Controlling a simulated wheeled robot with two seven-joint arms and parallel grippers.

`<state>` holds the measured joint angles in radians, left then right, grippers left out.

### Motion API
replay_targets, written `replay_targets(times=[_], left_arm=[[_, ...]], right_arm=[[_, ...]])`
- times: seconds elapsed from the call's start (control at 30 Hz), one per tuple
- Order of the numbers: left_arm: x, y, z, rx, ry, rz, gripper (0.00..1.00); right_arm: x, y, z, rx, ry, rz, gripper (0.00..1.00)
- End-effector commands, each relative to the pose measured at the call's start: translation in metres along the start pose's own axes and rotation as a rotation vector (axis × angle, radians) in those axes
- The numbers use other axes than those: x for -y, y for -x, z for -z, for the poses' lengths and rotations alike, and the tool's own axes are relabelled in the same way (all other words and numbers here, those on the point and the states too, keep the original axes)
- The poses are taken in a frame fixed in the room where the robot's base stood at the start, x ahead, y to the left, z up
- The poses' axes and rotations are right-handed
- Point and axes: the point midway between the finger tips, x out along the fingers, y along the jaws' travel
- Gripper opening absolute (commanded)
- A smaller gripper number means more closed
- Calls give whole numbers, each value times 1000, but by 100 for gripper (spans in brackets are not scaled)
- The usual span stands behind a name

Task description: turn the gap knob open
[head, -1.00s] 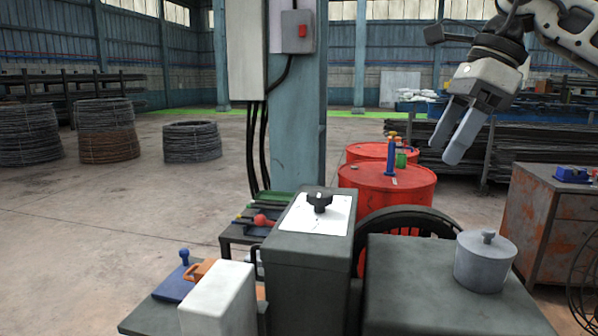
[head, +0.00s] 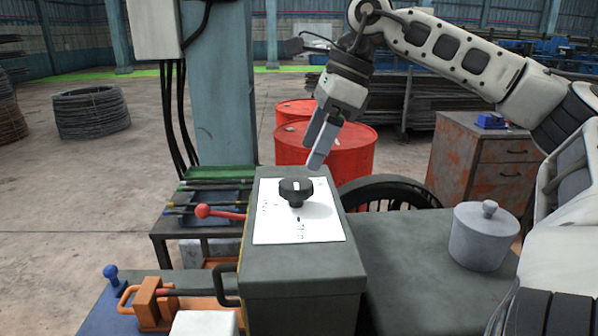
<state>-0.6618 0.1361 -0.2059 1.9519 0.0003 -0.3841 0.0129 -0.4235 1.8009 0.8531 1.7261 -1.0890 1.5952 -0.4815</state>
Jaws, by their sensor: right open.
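The gap knob (head: 296,190) is a black lobed knob with a pale pointer mark. It stands on a white marked plate (head: 318,224) on top of a dark grey box (head: 300,268). My right gripper (head: 316,158) hangs just behind and above the knob, slightly to its right, fingers pointing down. It is open and empty, and appears apart from the knob. My left gripper is not in view.
A red ball-ended lever (head: 204,211) sticks out left of the box. A lidded grey pot (head: 483,236) stands on the machine top to the right. Red drums (head: 358,150) stand behind. An orange clamp-like part (head: 150,302) is at lower left.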

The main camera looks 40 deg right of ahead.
Motion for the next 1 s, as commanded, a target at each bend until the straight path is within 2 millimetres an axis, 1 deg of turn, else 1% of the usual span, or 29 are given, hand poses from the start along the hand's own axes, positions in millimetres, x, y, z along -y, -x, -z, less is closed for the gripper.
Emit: replay_targets(times=[0.03, 0.1, 0.2, 0.3, 0.47, 0.73, 0.77, 0.8, 0.87, 0.9, 1.0], left_arm=[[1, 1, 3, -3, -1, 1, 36], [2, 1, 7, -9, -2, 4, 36], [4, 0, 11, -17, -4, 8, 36], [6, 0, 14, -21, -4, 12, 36], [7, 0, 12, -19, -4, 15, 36], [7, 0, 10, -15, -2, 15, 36], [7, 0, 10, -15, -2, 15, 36], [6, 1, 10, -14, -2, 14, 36], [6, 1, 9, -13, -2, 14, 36], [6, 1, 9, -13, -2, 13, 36], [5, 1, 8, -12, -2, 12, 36]], right_arm=[[-1, -11, 1, -4, 0, -5, 73], [0, -25, 0, -4, -2, -5, 73], [-1, -40, 0, -2, -2, -3, 73], [0, -52, 0, -3, -1, -2, 73], [0, -61, 0, 0, -1, 0, 73], [0, -62, 0, 1, -1, 1, 73], [0, -62, 0, 1, -1, 1, 68], [0, -62, 0, 1, -1, 1, 57], [0, -62, 0, 0, -1, 1, 40], [0, -62, 0, 0, -1, 1, 29], [0, -62, 0, 0, -1, 1, 28]])
